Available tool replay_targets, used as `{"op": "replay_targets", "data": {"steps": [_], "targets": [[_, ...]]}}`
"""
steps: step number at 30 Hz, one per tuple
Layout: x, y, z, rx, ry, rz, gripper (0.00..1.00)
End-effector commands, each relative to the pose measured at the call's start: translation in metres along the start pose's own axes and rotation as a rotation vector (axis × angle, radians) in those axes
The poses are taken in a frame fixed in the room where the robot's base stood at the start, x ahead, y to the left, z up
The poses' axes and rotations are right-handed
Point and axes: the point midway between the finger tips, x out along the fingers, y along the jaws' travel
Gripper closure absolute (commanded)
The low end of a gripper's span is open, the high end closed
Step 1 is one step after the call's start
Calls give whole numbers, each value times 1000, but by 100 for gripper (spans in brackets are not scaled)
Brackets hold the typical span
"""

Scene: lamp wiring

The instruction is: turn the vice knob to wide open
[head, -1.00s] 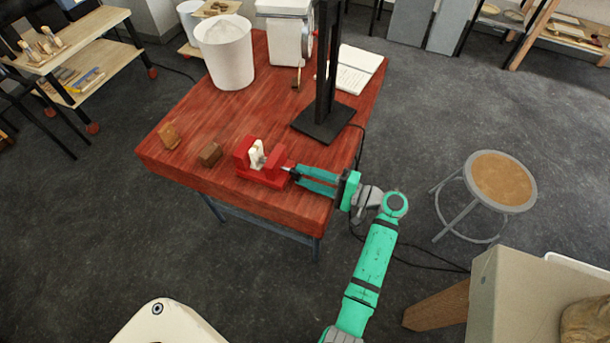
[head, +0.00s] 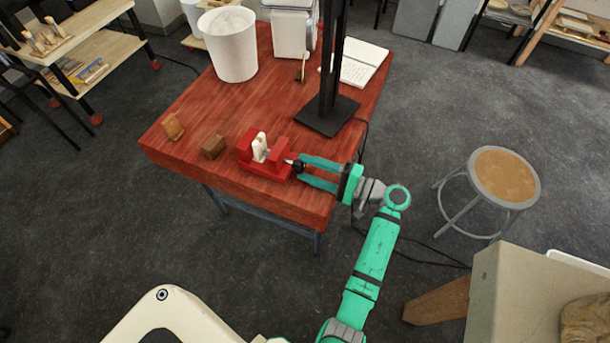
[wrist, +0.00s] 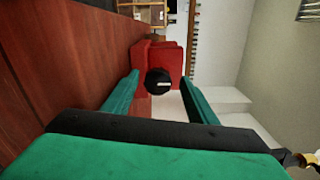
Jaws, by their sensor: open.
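A red vice (head: 262,172) stands near the front edge of the red wooden table, with a white piece (head: 260,147) upright between its jaws. Its black knob (head: 297,166) sticks out on the right side, towards my gripper. In the wrist view the knob (wrist: 158,82) is round, with a white mark lying about level across its face. My gripper (head: 303,169) is open, its two green fingers spread apart. The fingertips are on either side of the knob or just short of it; in the wrist view a gap shows between the knob and each finger.
Two small brown blocks (head: 213,147) (head: 172,127) lie left of the vice. A black stand (head: 328,115) rises behind my gripper, with a cable at the table's right edge. A white bucket (head: 229,45), a white appliance (head: 292,33) and an open book (head: 357,63) are farther back.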

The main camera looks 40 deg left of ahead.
Motion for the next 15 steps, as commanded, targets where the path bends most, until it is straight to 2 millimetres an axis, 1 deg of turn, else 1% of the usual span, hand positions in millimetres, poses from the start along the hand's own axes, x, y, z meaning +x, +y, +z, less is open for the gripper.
{"op": "replay_targets", "data": {"steps": [5,6,8,9,10,15], "targets": [[1,-25,6,-8,-2,0,48],[0,-32,10,-8,-3,-3,48],[-2,-40,20,-9,-3,-5,39],[-4,-46,26,-10,-1,-6,40],[-6,-51,30,-12,0,-6,48],[-12,-74,57,-9,-2,-4,48]]}}
